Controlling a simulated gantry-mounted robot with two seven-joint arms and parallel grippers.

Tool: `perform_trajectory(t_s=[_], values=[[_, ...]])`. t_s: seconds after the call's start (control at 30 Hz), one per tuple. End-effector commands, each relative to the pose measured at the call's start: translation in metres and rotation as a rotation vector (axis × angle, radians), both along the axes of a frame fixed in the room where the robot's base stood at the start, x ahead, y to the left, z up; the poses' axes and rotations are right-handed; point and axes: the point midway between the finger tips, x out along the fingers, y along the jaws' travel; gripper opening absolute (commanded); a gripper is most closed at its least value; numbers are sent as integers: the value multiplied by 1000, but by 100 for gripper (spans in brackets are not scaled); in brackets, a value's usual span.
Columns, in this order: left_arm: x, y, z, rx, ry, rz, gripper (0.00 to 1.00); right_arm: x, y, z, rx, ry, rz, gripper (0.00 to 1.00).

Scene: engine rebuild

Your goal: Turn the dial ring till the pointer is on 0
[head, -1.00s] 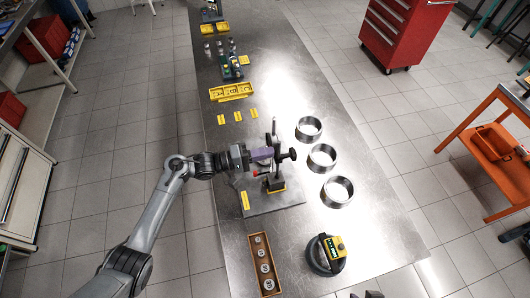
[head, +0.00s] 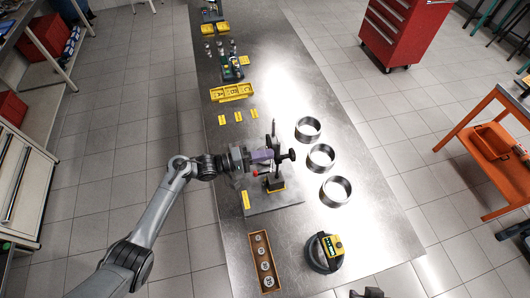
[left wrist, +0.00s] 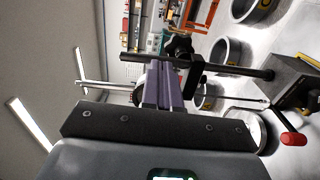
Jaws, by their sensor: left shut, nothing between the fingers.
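My left gripper (head: 262,156) is shut and empty at the gauge stand, its purple fingers close together. In the left wrist view the fingers (left wrist: 163,88) point at the stand's black clamp knob (left wrist: 180,48) and rods. The dial gauge (left wrist: 137,96) is mostly hidden behind the fingers; only a pale edge shows. I cannot read its pointer or the 0 mark, nor tell whether the fingers touch the ring. The stand's base plate (head: 288,199) lies on the bench. A dark part of my right gripper (head: 368,293) shows at the bottom edge, its fingers unclear.
Several metal rings, one of them here (head: 321,157), stand right of the gauge stand. A wooden box (head: 251,247) with round parts and a round black-and-yellow tool (head: 325,252) are nearer. A yellow tray (head: 231,92) lies farther back.

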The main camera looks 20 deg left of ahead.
Motion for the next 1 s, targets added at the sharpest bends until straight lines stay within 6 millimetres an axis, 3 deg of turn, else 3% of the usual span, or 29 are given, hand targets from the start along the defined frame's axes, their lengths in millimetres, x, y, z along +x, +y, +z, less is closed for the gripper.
perform_trajectory(t_s=[0.57,1.0], values=[[-7,-3,1,0,0,0,0,0,0,14,0,0,-1,30],[-30,34,1,1,2,0,0,0,0,34,1,0,-1,30]])
